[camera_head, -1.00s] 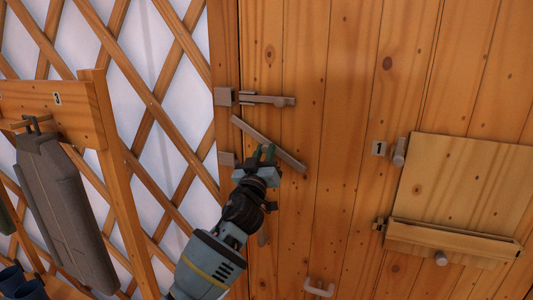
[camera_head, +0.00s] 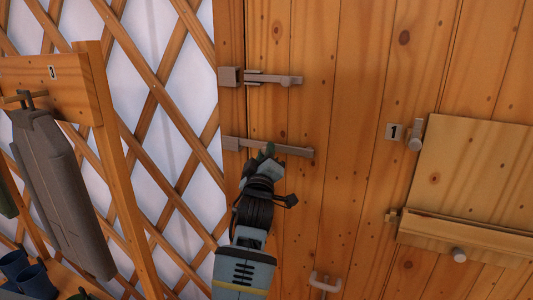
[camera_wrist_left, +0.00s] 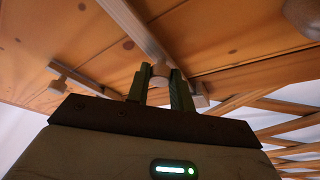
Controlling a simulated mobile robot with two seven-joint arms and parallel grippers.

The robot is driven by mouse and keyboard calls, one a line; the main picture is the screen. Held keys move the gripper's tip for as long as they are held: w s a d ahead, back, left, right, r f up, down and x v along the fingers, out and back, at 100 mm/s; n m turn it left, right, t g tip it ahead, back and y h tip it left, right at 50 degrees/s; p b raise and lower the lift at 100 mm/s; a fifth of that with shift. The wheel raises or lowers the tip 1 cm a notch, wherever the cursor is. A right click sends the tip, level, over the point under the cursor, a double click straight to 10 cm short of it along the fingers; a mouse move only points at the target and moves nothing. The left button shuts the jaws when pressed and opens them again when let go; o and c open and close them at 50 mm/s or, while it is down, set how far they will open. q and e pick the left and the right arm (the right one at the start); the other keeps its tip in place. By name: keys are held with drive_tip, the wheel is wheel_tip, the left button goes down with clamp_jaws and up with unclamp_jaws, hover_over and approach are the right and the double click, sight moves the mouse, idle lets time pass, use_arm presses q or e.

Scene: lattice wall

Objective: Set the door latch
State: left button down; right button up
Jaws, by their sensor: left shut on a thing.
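The door latch bar (camera_head: 295,150) is a grey strip on the wooden door. It lies nearly level, its left end at the grey catch (camera_head: 231,143) on the door frame. My left gripper (camera_head: 264,158) is at the bar from below, and its fingers partly hide the bar's middle. In the left wrist view the gripper (camera_wrist_left: 160,85) is shut on a small round knob (camera_wrist_left: 160,70) on the latch, with a green finger on each side. The bar (camera_wrist_left: 130,20) also shows there. My right gripper is not in view.
A grey sliding bolt (camera_head: 268,78) sits above on the door. A folding wooden shelf (camera_head: 470,180) is at the right. A rack with a hanging grey garment-like piece (camera_head: 60,185) and blue cups (camera_head: 30,275) stands left.

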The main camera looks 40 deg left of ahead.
use_arm(q)
drive_tip(key=shift+f, duration=0.15)
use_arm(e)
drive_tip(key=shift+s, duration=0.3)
use_arm(q)
drive_tip(key=c, duration=1.2)
unclamp_jaws()
drive_tip(key=shift+s, duration=0.1)
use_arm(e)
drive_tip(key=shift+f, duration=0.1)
use_arm(q)
drive_tip(key=v, duration=0.7)
drive_tip(key=shift+s+d+b, duration=0.2)
drive_tip(key=shift+s+b, duration=0.1)
drive_tip(key=shift+b, duration=0.1)
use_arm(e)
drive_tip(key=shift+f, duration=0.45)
use_arm(q)
drive_tip(key=shift+f, duration=0.1)
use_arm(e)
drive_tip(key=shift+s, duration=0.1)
